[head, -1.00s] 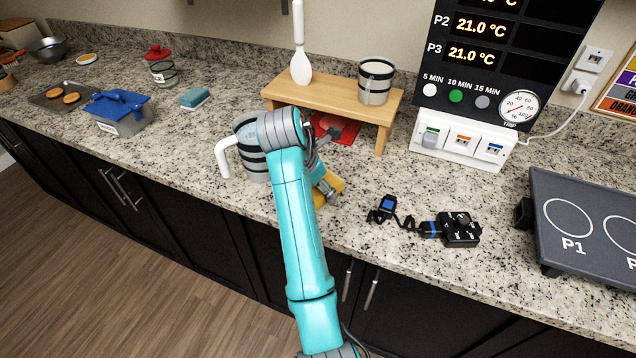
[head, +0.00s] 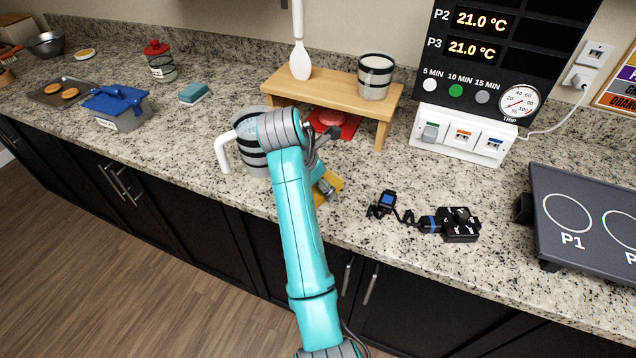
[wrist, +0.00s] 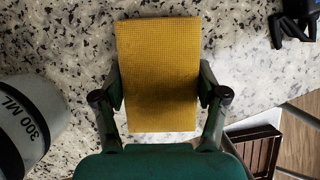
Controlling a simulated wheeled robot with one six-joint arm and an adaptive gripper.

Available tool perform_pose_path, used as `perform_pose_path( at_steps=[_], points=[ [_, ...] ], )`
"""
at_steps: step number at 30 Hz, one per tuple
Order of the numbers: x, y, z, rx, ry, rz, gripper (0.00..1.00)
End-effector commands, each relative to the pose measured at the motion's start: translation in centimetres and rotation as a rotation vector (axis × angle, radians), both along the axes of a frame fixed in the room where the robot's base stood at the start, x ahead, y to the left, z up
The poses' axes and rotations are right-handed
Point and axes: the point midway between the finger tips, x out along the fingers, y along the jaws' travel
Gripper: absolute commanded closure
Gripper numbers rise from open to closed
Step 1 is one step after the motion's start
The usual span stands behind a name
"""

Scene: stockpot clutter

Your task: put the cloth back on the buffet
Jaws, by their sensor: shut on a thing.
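The yellow cloth (wrist: 158,65) is a flat, textured rectangle between the fingers of my gripper (wrist: 160,95) in the wrist view. The gripper is shut on it, with one finger at each long side. In the head view a small part of the yellow cloth (head: 322,198) shows beside my gripper (head: 328,186), near the counter's front edge; my arm hides part of it. The granite counter (head: 400,265) lies beneath. I cannot tell whether the cloth touches it.
A striped measuring jug (head: 250,150) stands close left; it also shows in the wrist view (wrist: 30,125). A wooden stand (head: 335,90) with a beaker (head: 376,78) is behind, a red mat (head: 345,128) under it. A black cabled device (head: 460,225) lies right. Bare counter lies between.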

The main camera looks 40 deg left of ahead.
Motion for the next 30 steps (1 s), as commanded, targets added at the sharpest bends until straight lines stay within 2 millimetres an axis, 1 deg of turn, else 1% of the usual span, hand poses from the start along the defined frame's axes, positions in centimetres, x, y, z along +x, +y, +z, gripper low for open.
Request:
perform_pose_path(
  at_steps=[1,2,3,5,22,26,30],
  points=[
    [0.0,0.0,-0.1,0.000,0.000,0.000,0.61],
    [0.0,0.0,-0.1,0.000,0.000,0.000,0.23],
    [0.0,0.0,-0.1,0.000,0.000,0.000,0.13],
    [0.0,0.0,-0.1,0.000,0.000,0.000,0.00],
    [0.0,0.0,0.1,0.001,0.000,0.000,0.00],
    [0.0,0.1,1.1,0.002,-0.002,0.001,0.00],
    [0.4,0.6,3.1,0.002,-0.002,-0.003,0.00]
  ],
)
